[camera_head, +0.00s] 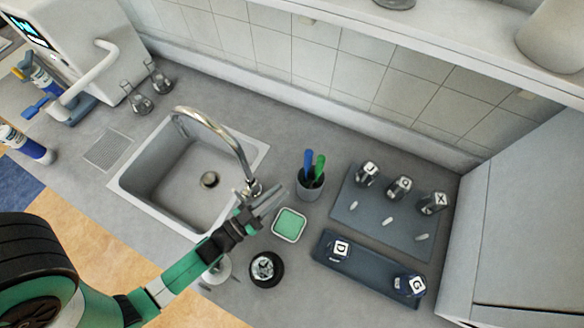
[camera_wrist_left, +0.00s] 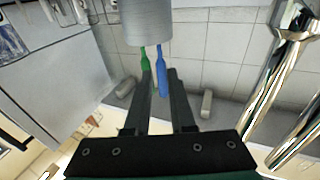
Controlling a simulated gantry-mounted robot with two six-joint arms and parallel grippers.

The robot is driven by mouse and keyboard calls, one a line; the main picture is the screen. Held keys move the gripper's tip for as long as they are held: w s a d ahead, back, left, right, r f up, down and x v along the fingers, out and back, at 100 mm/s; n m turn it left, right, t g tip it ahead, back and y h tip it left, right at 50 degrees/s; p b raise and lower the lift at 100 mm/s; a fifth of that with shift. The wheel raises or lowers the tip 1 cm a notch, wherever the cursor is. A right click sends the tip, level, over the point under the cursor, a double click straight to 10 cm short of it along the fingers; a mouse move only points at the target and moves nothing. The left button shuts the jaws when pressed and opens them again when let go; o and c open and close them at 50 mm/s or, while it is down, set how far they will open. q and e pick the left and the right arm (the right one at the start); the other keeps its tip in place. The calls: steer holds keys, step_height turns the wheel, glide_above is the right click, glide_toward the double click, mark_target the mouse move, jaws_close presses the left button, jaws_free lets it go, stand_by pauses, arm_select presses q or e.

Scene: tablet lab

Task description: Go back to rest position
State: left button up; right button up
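My left gripper (camera_head: 270,203) reaches in from the lower left and hovers above the counter between the sink and the green-topped dish. Its two dark fingers also show in the left wrist view (camera_wrist_left: 158,74), parted with a gap and nothing held. The blue-handled tool (camera_head: 308,160) and green-handled tool (camera_head: 319,166) stand in a grey cup (camera_head: 309,187) just beyond the fingers. In the left wrist view the cup (camera_wrist_left: 147,22) appears upside down, with the handles pointing toward the fingers. My right gripper is in neither view.
The chrome faucet (camera_head: 215,122) and sink (camera_head: 150,185) are close left of the gripper. The green-topped dish (camera_head: 289,224), a dark round container (camera_head: 266,268) and a blue rack (camera_head: 365,268) are nearby. A tray (camera_head: 353,213) with lettered bottles stands at right.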

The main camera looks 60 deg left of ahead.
arm_select(q)
steer(key=shift+s, duration=0.6)
